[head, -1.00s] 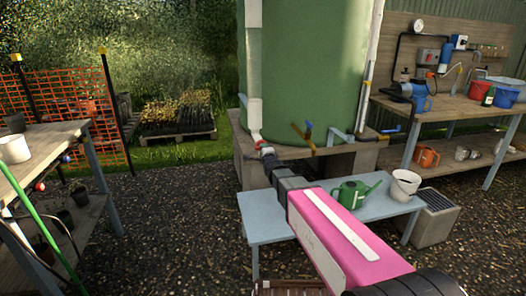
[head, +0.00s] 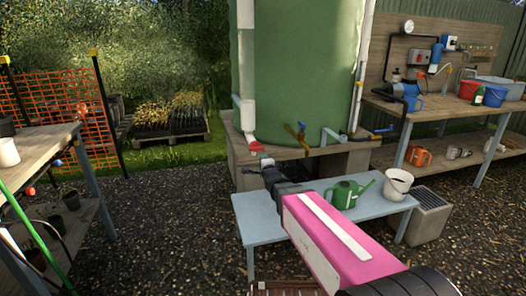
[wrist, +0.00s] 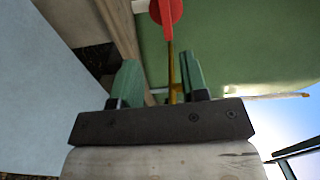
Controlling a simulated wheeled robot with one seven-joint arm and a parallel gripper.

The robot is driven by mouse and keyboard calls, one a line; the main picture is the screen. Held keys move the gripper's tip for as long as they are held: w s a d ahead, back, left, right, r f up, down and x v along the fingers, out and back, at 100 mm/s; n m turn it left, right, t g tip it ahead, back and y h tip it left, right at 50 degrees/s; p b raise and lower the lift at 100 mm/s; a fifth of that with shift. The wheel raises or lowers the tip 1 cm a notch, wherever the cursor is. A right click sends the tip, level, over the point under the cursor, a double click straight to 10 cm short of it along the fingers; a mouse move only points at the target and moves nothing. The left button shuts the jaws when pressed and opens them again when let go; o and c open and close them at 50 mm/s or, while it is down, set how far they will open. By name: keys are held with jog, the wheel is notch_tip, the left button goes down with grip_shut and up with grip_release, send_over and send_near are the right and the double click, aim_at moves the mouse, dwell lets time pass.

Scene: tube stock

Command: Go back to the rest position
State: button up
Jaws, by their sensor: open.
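My arm reaches forward over the pale blue bench, and my gripper (head: 258,169) hangs in front of the green tank's base. In the wrist view my gripper (wrist: 161,84) shows two green fingers apart, with nothing between them. A red valve handle (head: 255,146) sits on the white downpipe (head: 247,100) just above and beyond the gripper. The handle also shows in the wrist view (wrist: 167,12), ahead of the fingers, with a gap between.
The blue bench (head: 262,231) under my arm bears a green watering can (head: 350,193) and a white bucket (head: 397,185). The green tank (head: 300,70) stands behind. A wooden table (head: 45,150) is at left, a workbench (head: 450,107) at right. Gravel lies between.

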jog(key=s+d+f+n+g+h, duration=0.3)
jog(key=d+f+n+g, duration=0.15)
jog(key=d+f, duration=0.3)
jog(key=s+d+f+n+g+h, duration=0.1)
jog(key=s+d+f+n+g, duration=0.4)
jog(key=s, duration=0.4)
jog(key=s+d+f+n+g, duration=0.5)
jog(key=s+d+g, duration=0.2)
jog(key=s, duration=0.3)
jog(key=shift+d+f+h, duration=0.3)
jog(key=shift+f+h, duration=0.05)
jog(key=shift+h, duration=0.05)
jog(key=shift+g, duration=0.25)
